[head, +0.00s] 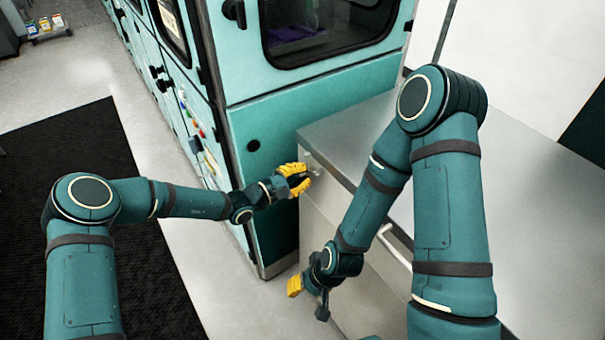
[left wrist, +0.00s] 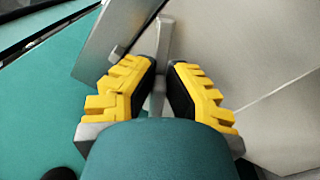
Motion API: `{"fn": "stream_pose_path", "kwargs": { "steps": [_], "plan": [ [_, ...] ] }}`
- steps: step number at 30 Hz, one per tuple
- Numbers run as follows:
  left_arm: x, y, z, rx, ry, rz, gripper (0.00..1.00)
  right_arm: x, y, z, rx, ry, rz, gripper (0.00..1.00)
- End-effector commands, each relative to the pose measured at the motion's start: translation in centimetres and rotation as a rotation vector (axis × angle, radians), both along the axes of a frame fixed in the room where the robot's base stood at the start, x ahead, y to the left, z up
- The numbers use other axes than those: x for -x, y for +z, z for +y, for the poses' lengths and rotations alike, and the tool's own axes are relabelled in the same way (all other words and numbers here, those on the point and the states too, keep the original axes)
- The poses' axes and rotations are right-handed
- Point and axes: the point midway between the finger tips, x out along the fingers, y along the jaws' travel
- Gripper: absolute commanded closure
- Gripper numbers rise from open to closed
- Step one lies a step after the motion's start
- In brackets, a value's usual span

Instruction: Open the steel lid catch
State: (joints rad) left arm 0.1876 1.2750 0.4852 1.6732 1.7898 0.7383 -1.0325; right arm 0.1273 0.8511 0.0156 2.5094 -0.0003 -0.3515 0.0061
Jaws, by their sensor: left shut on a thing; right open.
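A grey steel chest with a flat lid (head: 345,128) stands at the right in the head view. The steel lid catch (head: 314,167) is at the near left corner of its front, just under the lid edge. In the left wrist view the catch (left wrist: 164,38) is a narrow metal bar running between the fingers. My left gripper (head: 302,179) has yellow fingers and is shut on the catch; the fingers hide its lower part. My right gripper (head: 308,290) is open and empty, low in front of the chest front, well apart from the catch.
A pale bar handle (head: 394,246) sits on the chest front, partly behind my right arm. A tall teal machine (head: 262,125) with a dark window stands close to the left of the chest. A black mat (head: 70,180) lies on the open floor at the left.

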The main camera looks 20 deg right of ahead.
Motion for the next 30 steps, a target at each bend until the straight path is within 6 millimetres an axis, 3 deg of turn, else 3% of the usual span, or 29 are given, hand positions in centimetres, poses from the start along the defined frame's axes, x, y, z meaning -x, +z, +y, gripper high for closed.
{"fn": "stream_pose_path", "kwargs": {
  "steps": [12, 29, 30],
  "plan": [
    [0.00, -0.55, -0.12, -0.068, -0.004, -0.185, 1.00, 0.18, -0.53, 0.03, -0.001, 0.004, 0.004, 0.53],
    [-0.02, -0.61, -0.10, -0.079, -0.003, -0.214, 1.00, 0.22, -0.58, 0.03, -0.001, 0.004, 0.005, 0.53],
    [-0.02, -0.61, -0.10, -0.079, -0.003, -0.214, 0.83, 0.22, -0.58, 0.03, -0.001, 0.004, 0.005, 0.53]
  ]
}}
